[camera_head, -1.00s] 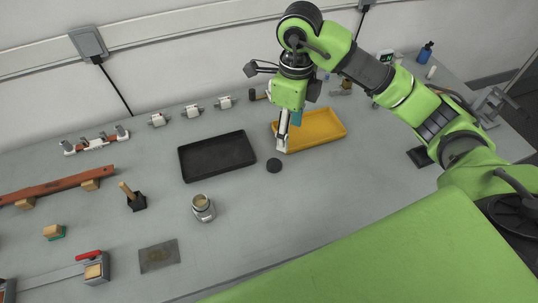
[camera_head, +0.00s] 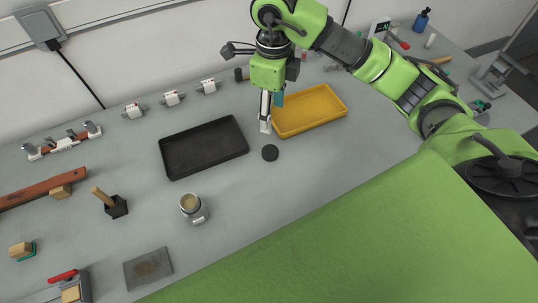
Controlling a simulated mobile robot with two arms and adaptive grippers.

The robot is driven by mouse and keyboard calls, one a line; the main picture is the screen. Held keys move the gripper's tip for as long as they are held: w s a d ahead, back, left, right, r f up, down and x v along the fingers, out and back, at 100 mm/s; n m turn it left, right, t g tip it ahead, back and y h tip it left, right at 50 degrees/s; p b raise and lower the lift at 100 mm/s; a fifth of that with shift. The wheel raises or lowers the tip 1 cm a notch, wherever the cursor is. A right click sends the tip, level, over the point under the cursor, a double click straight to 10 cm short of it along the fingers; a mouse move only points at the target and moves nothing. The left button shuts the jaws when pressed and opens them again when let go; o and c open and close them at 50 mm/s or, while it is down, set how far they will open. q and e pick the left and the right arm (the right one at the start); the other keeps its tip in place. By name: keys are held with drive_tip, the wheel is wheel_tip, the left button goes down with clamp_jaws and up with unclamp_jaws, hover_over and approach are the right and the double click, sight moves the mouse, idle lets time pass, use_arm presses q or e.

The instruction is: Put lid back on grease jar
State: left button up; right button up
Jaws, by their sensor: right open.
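The grease jar (camera_head: 194,208) stands upright and open on the grey table, with pale contents showing in its mouth. A dark round disc (camera_head: 270,153), which looks like its lid, lies flat on the table to the right of the jar and beyond it. My right gripper (camera_head: 265,126) points down just behind the disc, near the yellow tray's left end. It is open and apart from the disc, and I see nothing in it. Its fingers are seen nearly edge-on. My left gripper is not in view.
A black tray (camera_head: 165,163) lies behind the jar, and a yellow tray (camera_head: 340,91) lies right of my gripper. A brush in a black holder (camera_head: 117,207) and a metal plate (camera_head: 148,268) are at left. The table between jar and disc is clear.

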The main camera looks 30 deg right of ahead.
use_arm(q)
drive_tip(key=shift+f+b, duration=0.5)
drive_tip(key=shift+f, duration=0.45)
use_arm(e)
drive_tip(key=shift+f, duration=0.95)
use_arm(q)
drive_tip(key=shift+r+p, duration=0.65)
drive_tip(key=shift+p, duration=0.05)
use_arm(e)
hover_over(272, 150)
wheel_tip(272, 150, down, 9)
drive_tip(key=shift+a+r, duration=0.1)
drive_tip(key=shift+r, duration=0.1)
